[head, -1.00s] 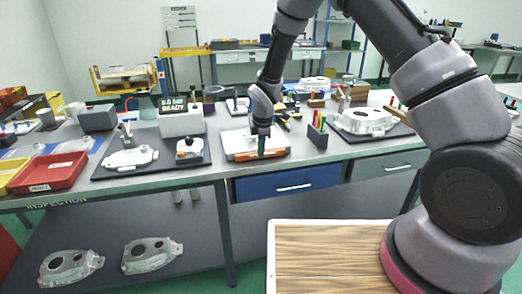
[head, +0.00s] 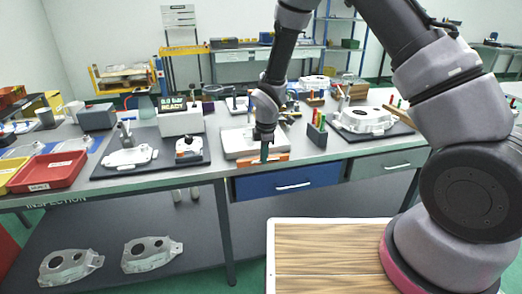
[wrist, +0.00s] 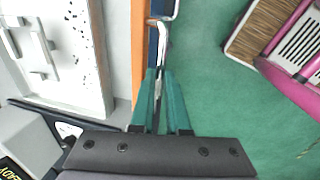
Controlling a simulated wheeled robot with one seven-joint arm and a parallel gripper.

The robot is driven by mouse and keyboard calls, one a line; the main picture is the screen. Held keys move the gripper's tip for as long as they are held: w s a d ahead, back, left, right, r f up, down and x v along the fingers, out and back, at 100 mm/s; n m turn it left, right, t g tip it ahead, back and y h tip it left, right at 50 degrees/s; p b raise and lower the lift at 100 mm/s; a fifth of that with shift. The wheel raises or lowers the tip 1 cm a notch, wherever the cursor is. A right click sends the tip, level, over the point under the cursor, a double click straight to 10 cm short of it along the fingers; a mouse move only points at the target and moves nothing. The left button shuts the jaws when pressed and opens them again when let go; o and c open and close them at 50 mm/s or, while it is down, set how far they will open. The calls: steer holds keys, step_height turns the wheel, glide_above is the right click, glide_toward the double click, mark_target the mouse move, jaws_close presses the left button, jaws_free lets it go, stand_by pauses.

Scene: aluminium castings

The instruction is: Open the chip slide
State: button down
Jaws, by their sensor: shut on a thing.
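The chip slide shows as an orange strip (head: 279,158) along the front of a pale tray (head: 236,143) on the bench, close to the bench's front edge. In the wrist view the orange strip (wrist: 138,45) runs beside the white tray (wrist: 88,100), which has dark specks and metal pieces on it. My gripper (head: 265,157) points down at the middle of the strip. Its green fingers (wrist: 160,78) are shut at the strip's outer side.
A blue drawer (head: 260,184) with a silver handle lies under the bench edge below my gripper. A dark mat (head: 108,172) with castings is left of the tray. A dark block with coloured pegs (head: 317,137) stands to the right. Red bin (head: 50,171) sits far left.

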steer(key=shift+s+d, duration=0.3)
steer(key=shift+s, duration=0.55)
steer(key=c, duration=0.9)
jaws_free()
steer(key=shift+r, duration=0.1)
steer(key=r, duration=0.3)
steer(key=s+r, duration=0.1)
steer(key=r, duration=0.3)
steer(key=s+r, duration=0.1)
steer(key=r, duration=0.2)
steer(key=shift+d+r, duration=0.25)
